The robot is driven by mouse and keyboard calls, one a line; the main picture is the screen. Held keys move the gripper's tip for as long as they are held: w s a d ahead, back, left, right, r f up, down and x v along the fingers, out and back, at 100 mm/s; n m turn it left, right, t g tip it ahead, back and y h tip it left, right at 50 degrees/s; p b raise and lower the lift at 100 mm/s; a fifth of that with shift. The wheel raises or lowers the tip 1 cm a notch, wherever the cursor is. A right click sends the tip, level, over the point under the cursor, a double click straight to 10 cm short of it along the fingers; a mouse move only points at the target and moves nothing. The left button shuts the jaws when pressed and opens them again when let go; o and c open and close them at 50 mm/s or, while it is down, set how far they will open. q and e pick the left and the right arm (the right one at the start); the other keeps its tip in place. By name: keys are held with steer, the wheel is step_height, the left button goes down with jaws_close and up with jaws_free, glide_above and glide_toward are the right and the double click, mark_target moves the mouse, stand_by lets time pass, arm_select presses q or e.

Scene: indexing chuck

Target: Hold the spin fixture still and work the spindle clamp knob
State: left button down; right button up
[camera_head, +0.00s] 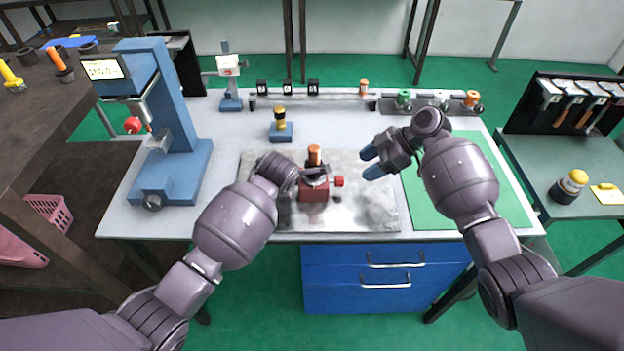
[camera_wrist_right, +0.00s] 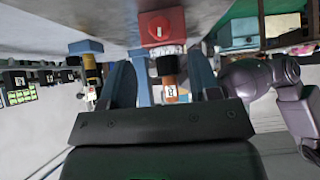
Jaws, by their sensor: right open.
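The spin fixture (camera_head: 313,193) stands upright on the grey mat, with a red base, a dark collar and an orange top. A small red knob (camera_head: 339,181) sticks out from its right side. In the right wrist view the fixture is upside down, and its red part (camera_wrist_right: 162,27) bears a white mark. My left gripper (camera_head: 312,172) is at the fixture's collar; whether its fingers are closed on it is hard to tell. My right gripper (camera_head: 371,163) is open and empty, to the right of the red knob and apart from it. Its blue fingers frame the fixture in the wrist view.
A blue press (camera_head: 168,120) stands at the left of the table. A blue block with a yellow-topped part (camera_head: 280,128) sits behind the fixture. A rail with several coloured knobs (camera_head: 430,104) runs along the back.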

mark_target(341, 178)
steer(key=d+f+m+t+h, duration=0.1)
steer(key=d+m, duration=0.1)
steer(key=d, duration=0.2)
steer(key=d+f+m+t+h, duration=0.2)
steer(key=d, duration=0.2)
steer(key=d+f+m+t+h, duration=0.1)
steer(key=d+m+h, duration=0.1)
steer(key=d, duration=0.2)
steer(key=shift+s+d+f+m, duration=0.2)
steer(key=shift+s+f+m, duration=0.05)
steer(key=shift+s+m, duration=0.15)
steer(key=d+h, duration=0.1)
steer(key=d+f+m+t, duration=0.1)
steer(key=d, duration=0.1)
steer(key=s+d+m+t+h, duration=0.1)
steer(key=d, duration=0.1)
steer(key=shift+f+h, duration=0.3)
steer(key=d+m+h, duration=0.1)
steer(key=s+d+m+t+h, duration=0.1)
steer(key=d, duration=0.1)
steer(key=s+d+m+t+h, duration=0.1)
steer(key=d, duration=0.1)
steer(key=shift+s+d, duration=0.1)
steer(key=shift+d, duration=0.1)
steer(key=shift+s+d+r+m+t+h, duration=0.15)
steer(key=shift+s+d+t+h, duration=0.1)
steer(key=shift+d, duration=0.1)
steer(key=shift+s+d+r+m+t+h, duration=0.1)
steer(key=shift+d+m+t+h, duration=0.05)
steer(key=shift+d+t, duration=0.15)
